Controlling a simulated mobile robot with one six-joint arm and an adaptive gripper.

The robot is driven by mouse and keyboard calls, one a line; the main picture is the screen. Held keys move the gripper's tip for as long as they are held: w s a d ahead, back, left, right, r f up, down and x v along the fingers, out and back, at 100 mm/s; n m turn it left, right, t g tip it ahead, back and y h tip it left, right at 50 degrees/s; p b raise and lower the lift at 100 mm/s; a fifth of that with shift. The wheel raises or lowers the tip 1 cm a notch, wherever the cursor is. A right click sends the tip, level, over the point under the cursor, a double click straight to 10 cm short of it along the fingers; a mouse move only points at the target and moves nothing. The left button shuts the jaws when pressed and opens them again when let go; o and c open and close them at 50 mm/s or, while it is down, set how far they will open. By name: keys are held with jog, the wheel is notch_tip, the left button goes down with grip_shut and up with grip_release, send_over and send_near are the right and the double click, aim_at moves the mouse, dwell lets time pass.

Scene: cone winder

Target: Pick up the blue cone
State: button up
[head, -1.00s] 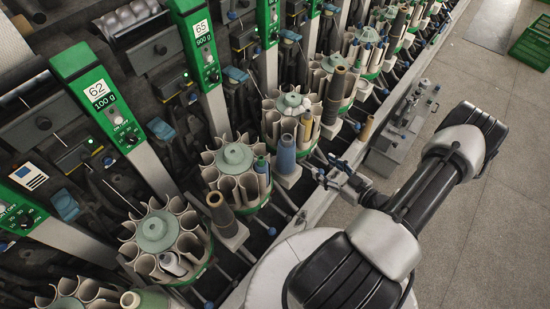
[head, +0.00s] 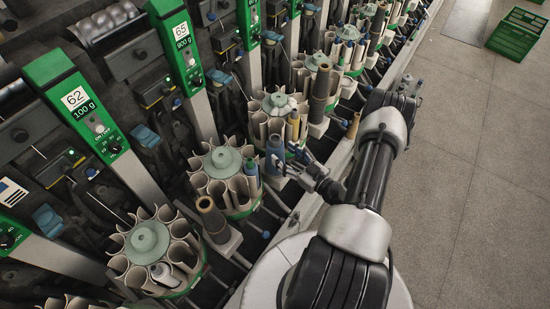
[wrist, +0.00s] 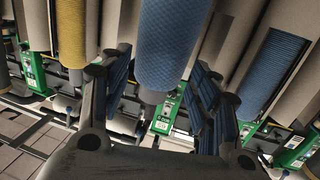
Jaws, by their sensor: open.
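In the wrist view the blue cone (wrist: 172,42) is large and textured, with a grey lower end, and lies between my two fingers. My gripper (head: 290,160) is beside it on its right, fingers pointing at it. In the wrist view both fingers of my gripper (wrist: 158,72) are apart, with a gap to the cone visible on the left. Contact on the right side cannot be told.
A yellow cone (wrist: 70,35) is left of my fingers, and another blue bobbin (wrist: 270,72) sits in a pocket at right. A carousel (head: 222,160) of beige tubes stands close behind. A brown cone (head: 212,217) stands in front.

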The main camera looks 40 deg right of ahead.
jog(key=shift+w+a+r+b, duration=0.1)
jog(key=shift+w+a+b, duration=0.1)
jog(key=shift+w, duration=0.7)
jog(key=shift+w+a+r+b, duration=0.1)
jog(key=shift+w+b, duration=0.1)
jog(key=shift+w, duration=0.7)
jog(key=shift+w+a+b, duration=0.15)
jog(key=shift+w+b, duration=0.05)
jog(key=shift+w, duration=0.7)
jog(key=shift+c, duration=0.2)
jog(key=c, duration=0.7)
